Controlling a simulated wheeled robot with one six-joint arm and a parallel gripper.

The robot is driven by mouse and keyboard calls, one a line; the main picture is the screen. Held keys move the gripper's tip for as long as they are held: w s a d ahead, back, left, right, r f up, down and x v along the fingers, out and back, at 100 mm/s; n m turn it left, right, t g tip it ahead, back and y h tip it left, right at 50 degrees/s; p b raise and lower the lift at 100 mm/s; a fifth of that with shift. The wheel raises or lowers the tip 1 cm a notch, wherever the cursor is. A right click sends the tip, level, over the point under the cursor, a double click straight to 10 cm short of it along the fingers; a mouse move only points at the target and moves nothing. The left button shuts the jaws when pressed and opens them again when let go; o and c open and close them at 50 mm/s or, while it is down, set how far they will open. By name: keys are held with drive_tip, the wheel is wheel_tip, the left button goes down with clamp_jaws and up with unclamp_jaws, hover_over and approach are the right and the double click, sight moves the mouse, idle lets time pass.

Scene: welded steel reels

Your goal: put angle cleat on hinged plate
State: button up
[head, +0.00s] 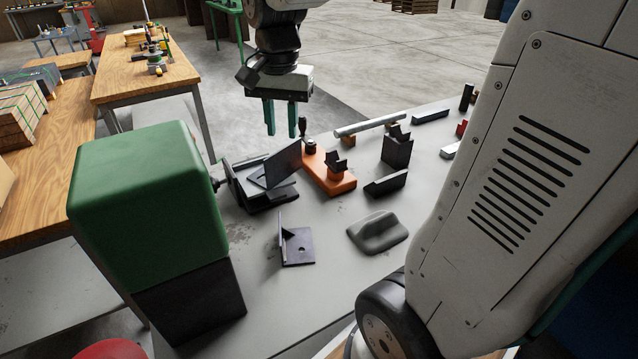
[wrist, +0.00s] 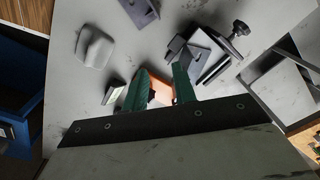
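The angle cleat looks like the dark L-shaped bracket (head: 299,248) with an upright leg and a hole in its base, lying on the grey table; it also shows at the top of the wrist view (wrist: 142,10). The hinged plate seems to be the tilted dark plate (head: 283,164) on a black fixture behind the cleat, and the same fixture shows in the wrist view (wrist: 203,50). My gripper (head: 281,133) is open and empty, above the table beyond the fixture. In the wrist view its green fingers (wrist: 161,78) stand apart, over an orange part.
An orange block (head: 341,186) with a black-handled clamp stands right of the fixture. A dark stepped block (head: 397,152), an angle bar (head: 386,184) and a grey rounded lump (head: 377,232) lie further right. A green-topped box (head: 150,190) stands left. The table front is fairly clear.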

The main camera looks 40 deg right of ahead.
drive_tip(key=s+a+f+n, duration=0.1)
drive_tip(key=s+a+n, duration=0.2)
drive_tip(key=s, duration=0.6)
drive_tip(key=s+a+n, duration=0.3)
drive_tip(key=s+n, duration=0.4)
drive_tip(key=s, duration=0.2)
drive_tip(key=shift+s+a+f+n+t, duration=0.2)
drive_tip(key=shift+s+f+n+t, duration=0.1)
drive_tip(key=shift+f+t, duration=0.1)
